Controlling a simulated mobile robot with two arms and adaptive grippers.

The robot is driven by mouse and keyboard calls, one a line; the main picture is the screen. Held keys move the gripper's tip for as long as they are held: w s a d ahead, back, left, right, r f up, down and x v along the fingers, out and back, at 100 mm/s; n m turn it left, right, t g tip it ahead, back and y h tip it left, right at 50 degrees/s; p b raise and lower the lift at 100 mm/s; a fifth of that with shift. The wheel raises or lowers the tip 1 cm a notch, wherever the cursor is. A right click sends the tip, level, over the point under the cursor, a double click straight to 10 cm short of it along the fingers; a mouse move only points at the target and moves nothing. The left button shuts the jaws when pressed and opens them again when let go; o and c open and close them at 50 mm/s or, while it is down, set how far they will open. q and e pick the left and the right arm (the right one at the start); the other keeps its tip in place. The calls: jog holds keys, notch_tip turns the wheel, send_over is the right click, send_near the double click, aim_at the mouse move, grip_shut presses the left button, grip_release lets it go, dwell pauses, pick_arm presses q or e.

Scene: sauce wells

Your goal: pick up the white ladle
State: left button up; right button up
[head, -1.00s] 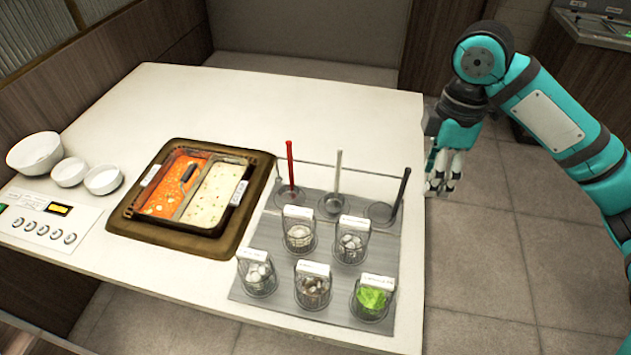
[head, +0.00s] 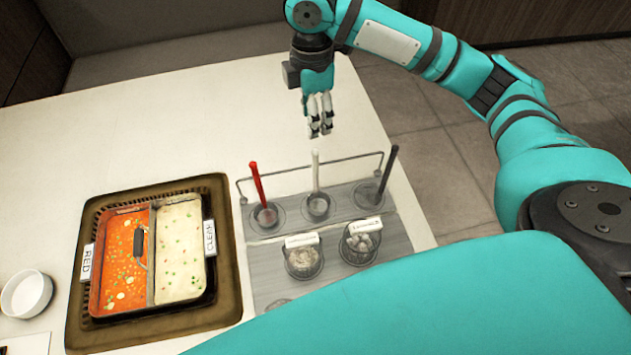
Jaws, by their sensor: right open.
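The white ladle (head: 316,172) stands upright in the middle place of a grey rack, its pale handle pointing up and its bowl down in a round holder. A red-handled ladle (head: 257,183) stands to its left and a black-handled ladle (head: 388,173) to its right. My right gripper (head: 320,132) is open and empty, pointing down. In the picture it is just above the tip of the white handle, apart from it; the exact depth gap is hard to tell. My left gripper is not in view.
A thin wire rail (head: 352,158) runs behind the ladles. Wire baskets of food, such as one basket (head: 304,262), stand in front. A divided pot (head: 151,206) of red and clear soup is at left, near a white bowl (head: 27,294). My arm covers the lower right.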

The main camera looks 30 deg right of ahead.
aim_at(315, 150)
notch_tip(315, 150, down, 4)
jog(key=shift+a+r, duration=0.1)
jog(key=f, duration=0.2)
jog(key=shift+w+a+f+p, duration=0.1)
jog(key=shift+w+f+p, duration=0.15)
jog(key=shift+f+p, duration=0.15)
jog(key=shift+f, duration=0.4)
jog(key=f, duration=0.1)
jog(key=f+p, duration=0.1)
jog(key=f, duration=0.2)
jog(key=shift+s+d+f, duration=0.2)
jog(key=shift+s+d, duration=0.1)
jog(key=shift+d, duration=0.05)
jog(key=shift+f, duration=0.3)
jog(key=c, duration=0.7)
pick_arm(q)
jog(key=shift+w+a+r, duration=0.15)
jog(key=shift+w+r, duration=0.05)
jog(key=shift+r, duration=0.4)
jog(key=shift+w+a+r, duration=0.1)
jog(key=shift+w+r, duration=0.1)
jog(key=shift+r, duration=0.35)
pick_arm(e)
grip_shut()
